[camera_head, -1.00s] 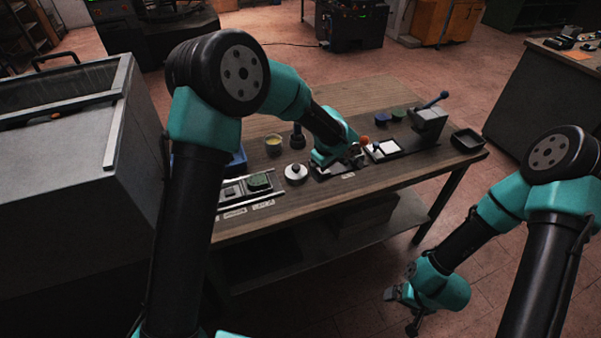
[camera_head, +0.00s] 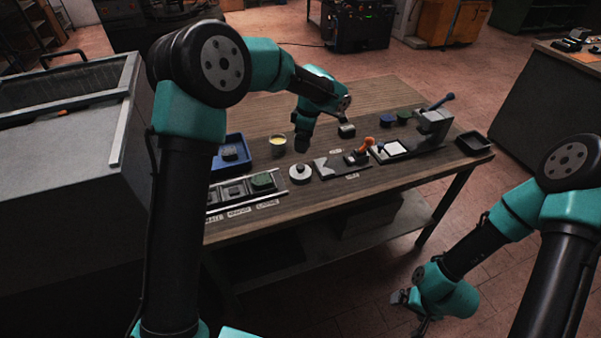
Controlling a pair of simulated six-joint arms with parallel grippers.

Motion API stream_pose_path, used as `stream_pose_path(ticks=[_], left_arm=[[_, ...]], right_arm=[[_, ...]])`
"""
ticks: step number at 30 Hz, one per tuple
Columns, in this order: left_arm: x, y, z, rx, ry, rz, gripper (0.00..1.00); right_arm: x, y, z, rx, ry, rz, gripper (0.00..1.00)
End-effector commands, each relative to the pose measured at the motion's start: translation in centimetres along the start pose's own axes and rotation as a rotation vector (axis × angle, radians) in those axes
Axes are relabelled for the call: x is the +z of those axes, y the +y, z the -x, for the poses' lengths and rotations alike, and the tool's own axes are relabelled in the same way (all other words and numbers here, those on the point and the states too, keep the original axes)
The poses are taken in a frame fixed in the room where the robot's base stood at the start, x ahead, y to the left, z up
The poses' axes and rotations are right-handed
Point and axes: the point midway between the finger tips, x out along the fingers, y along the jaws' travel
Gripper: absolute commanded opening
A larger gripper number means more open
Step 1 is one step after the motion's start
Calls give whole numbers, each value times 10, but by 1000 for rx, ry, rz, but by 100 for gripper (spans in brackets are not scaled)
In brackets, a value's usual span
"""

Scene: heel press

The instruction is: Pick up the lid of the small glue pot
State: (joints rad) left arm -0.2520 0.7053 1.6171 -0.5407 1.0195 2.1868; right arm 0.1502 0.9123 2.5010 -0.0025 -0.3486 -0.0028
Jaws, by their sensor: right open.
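A round white lid-like piece with a dark knob (camera_head: 300,172) lies near the middle of the bench; whether it sits on a pot is too small to tell. Left of and behind it stands a small pot (camera_head: 277,145) with yellowish contents showing at its open top. My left gripper (camera_head: 343,106) is above the bench, behind and to the right of the white piece and apart from it. Its fingers are too small and dark to read. My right gripper (camera_head: 408,306) is open and empty, low in front of the bench.
A blue tray (camera_head: 237,143) and a slotted rack (camera_head: 213,200) lie to the left. A dark plate (camera_head: 340,167), an orange-handled tool (camera_head: 366,146) and a lever press (camera_head: 433,122) stand to the right.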

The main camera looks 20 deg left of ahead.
Motion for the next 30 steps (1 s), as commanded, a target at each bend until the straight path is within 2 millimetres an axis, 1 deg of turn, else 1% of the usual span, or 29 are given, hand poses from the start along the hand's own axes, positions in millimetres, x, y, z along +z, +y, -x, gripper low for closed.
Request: stream_pose_path(ticks=[1, 9, 15, 18, 22, 30], left_arm=[[0, -1, -9, -4, 0, 0, 100], [0, -1, -56, -4, 1, -2, 100], [0, -1, -89, -4, 1, -2, 100], [0, 0, -100, -2, 0, 0, 100], [0, 0, -107, -1, 0, -1, 100], [0, 0, -107, 0, 0, -1, 100]], right_arm=[[0, 0, 0, 0, 0, 0, 94], [0, 0, 0, 0, 0, 0, 94], [0, 0, 0, 0, 0, 0, 94], [0, 0, 0, 0, 0, 0, 94], [0, 0, 0, 0, 0, 0, 94], [0, 0, 0, 0, 0, 0, 94]])
